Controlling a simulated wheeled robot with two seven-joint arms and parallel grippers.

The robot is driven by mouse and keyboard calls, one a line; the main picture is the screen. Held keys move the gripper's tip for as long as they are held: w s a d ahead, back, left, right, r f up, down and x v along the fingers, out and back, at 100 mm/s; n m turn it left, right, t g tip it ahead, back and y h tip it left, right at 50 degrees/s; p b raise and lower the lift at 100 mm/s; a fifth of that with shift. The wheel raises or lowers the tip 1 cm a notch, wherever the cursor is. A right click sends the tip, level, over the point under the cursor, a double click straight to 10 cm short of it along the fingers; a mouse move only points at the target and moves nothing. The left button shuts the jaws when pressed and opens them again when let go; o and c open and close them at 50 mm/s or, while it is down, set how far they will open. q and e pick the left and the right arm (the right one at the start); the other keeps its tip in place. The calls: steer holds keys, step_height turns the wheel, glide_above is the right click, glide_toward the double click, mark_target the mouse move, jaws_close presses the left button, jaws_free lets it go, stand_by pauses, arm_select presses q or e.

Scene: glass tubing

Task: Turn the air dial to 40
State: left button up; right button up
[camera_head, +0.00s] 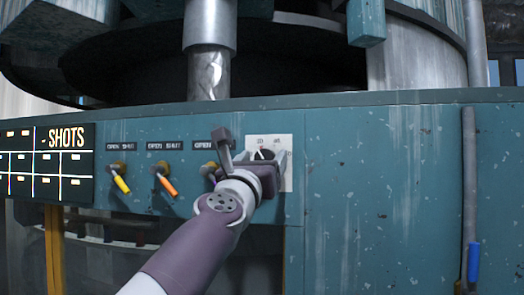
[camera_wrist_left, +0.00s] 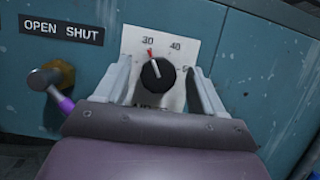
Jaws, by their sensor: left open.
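The air dial is a black round knob (camera_wrist_left: 157,75) on a white scale plate (camera_wrist_left: 184,40), set in a teal panel. Its red pointer aims at about the 30 mark, with the 40 mark to the right. Lettering below the knob is partly hidden. My left gripper (camera_wrist_left: 160,82) is open, with one finger on each side of the knob and visible gaps between. In the head view my left gripper (camera_head: 264,158) is in front of the dial plate (camera_head: 286,145) and covers much of it. My right gripper is not in view.
Left of the dial, a purple-tipped valve handle (camera_wrist_left: 55,90) is close to my left gripper. Yellow (camera_head: 120,180) and orange (camera_head: 165,180) handles are farther left, beside a SHOTS board (camera_head: 45,160). The panel right of the dial is bare up to a blue-gripped lever (camera_head: 470,200).

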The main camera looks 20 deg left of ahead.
arm_select(q)
steer(key=shift+w+a+f, duration=0.15)
steer(key=shift+w, duration=0.45)
steer(key=shift+s, duration=0.25)
steer(key=c, duration=0.4)
steer(key=shift+s, duration=0.1)
steer(key=c, duration=0.6)
steer(key=shift+c, duration=0.2)
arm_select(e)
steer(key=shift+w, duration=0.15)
